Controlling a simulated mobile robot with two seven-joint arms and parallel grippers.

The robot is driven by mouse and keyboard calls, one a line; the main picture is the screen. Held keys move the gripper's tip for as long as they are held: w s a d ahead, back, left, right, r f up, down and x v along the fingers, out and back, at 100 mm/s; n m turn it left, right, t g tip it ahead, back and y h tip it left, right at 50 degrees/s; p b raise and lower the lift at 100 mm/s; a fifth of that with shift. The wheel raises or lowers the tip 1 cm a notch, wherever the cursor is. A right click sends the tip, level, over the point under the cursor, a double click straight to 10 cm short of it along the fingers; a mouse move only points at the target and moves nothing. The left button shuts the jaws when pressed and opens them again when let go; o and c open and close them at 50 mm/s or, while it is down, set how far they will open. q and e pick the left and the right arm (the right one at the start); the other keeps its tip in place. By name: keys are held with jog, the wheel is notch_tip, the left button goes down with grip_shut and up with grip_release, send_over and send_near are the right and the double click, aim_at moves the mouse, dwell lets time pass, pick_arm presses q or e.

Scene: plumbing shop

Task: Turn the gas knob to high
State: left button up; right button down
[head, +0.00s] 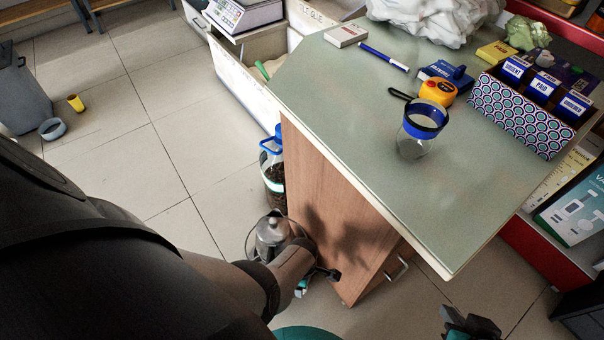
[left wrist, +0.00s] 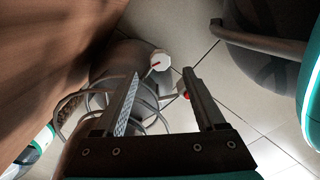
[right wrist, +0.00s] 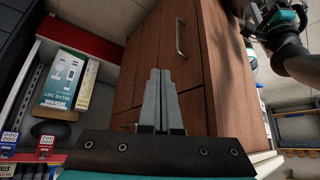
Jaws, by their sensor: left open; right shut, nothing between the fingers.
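The gas knob (left wrist: 161,62) is a small white, many-sided dial with a red pointer, seen in the left wrist view. It sits on a grey gas cylinder (left wrist: 133,66) with a wire guard, on the floor beside the wooden cabinet. The cylinder's top also shows in the head view (head: 271,234). My left gripper (left wrist: 162,74) is open, with the knob showing between and just past its fingertips; I cannot tell if they touch. In the head view my forearm hides the knob. My right gripper (right wrist: 160,73) is shut and empty, in front of the wooden drawers.
The counter (head: 340,95) overhangs the cabinet (head: 335,205) beside the cylinder. A blue-rimmed jar (head: 418,138) stands on the counter. The tiled floor (head: 140,150) to the left is mostly clear.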

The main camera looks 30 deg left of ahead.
pick_arm(q)
jog(key=shift+r+p, duration=0.65)
jog(key=shift+r, duration=0.5)
notch_tip(320, 180, up, 7)
jog(key=p, duration=0.6)
jog(key=shift+p, duration=0.35)
pick_arm(e)
jog(key=s+d+f+g, duration=0.1)
jog(key=s+f+g, duration=0.1)
jog(key=f, duration=0.4)
jog(key=s+d+f+g+h, duration=0.1)
jog(key=s+d+f+g, duration=0.1)
jog(key=s+f, duration=0.2)
jog(key=shift+s+d+f+g, duration=0.2)
jog(key=shift+f+g, duration=0.1)
jog(key=shift+f, duration=1.35)
